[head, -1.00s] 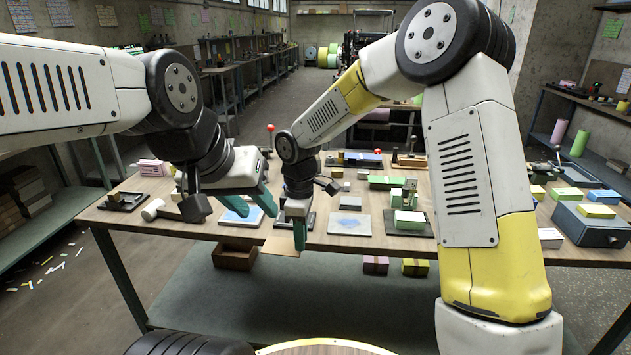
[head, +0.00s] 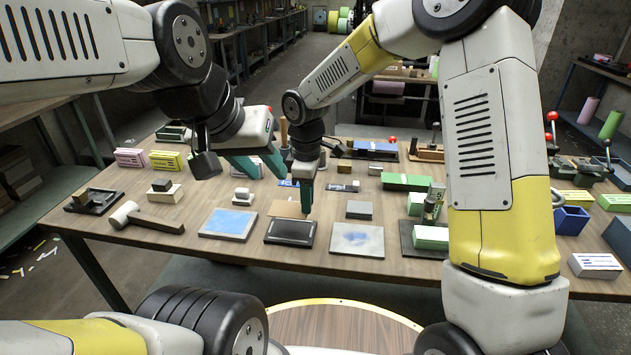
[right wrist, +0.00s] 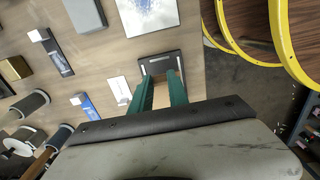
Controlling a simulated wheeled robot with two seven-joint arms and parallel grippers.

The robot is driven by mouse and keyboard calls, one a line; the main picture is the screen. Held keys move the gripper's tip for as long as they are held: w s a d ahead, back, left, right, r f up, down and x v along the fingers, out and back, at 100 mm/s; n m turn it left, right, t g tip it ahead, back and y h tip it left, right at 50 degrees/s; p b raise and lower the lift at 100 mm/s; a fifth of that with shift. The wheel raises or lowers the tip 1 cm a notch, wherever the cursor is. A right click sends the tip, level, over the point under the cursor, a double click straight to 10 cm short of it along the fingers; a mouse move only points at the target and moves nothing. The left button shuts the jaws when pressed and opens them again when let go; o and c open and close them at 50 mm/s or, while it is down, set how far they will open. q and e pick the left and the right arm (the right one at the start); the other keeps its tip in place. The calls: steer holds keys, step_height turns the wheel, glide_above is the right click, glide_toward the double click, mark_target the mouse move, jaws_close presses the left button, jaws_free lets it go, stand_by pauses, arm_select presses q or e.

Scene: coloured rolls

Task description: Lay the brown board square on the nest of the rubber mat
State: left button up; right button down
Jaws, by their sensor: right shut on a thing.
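The brown board (head: 286,209) is a thin tan piece held in my right gripper (head: 306,212), above the far edge of the black rubber mat. It also shows between the green fingers in the right wrist view (right wrist: 161,94). The rubber mat (head: 290,243) lies near the table's front edge, with a raised rim around a dark recess. The mat (right wrist: 173,59) also shows just beyond the fingertips in the wrist view, partly hidden by the board and fingers. My left gripper (head: 262,178) is open and empty, above and left of the right gripper.
A blue-topped plate (head: 228,223) lies left of the mat and a pale plate with a blue patch (head: 357,239) lies right. A mallet (head: 145,217) lies at left. A green-block stand (head: 430,238) is at right. Several small blocks stand behind.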

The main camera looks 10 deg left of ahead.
steer(key=shift+f, duration=2.9)
steer(key=shift+f, duration=0.6)
stand_by(0.3)
steer(key=c, duration=0.7)
jaws_free()
steer(key=shift+r, duration=3)
steer(key=shift+d, duration=0.1)
